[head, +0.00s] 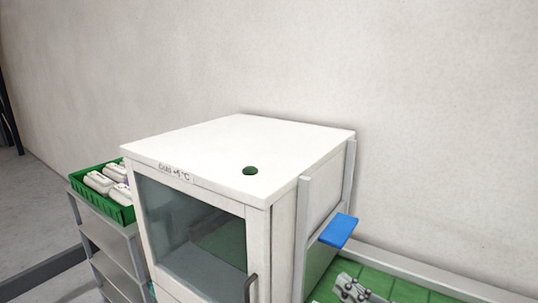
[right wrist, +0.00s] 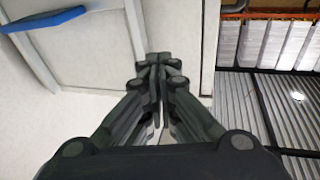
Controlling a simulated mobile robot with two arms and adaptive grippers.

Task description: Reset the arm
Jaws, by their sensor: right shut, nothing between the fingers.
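My right gripper (head: 350,288) shows small at the lower edge of the head view, in front of a green surface to the right of the white cabinet. In the right wrist view its fingers (right wrist: 158,60) are together at the tips, with nothing between them. The cabinet's pale panels lie behind the fingers there. My left gripper is not in view.
The white cold cabinet (head: 240,150) has a glass door (head: 195,235) with a dark handle (head: 250,288). A blue plate (head: 338,230) juts from its right side and also shows in the right wrist view (right wrist: 45,19). A green crate (head: 125,215) with white egg cartons stands on a grey rack (head: 112,240) at left.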

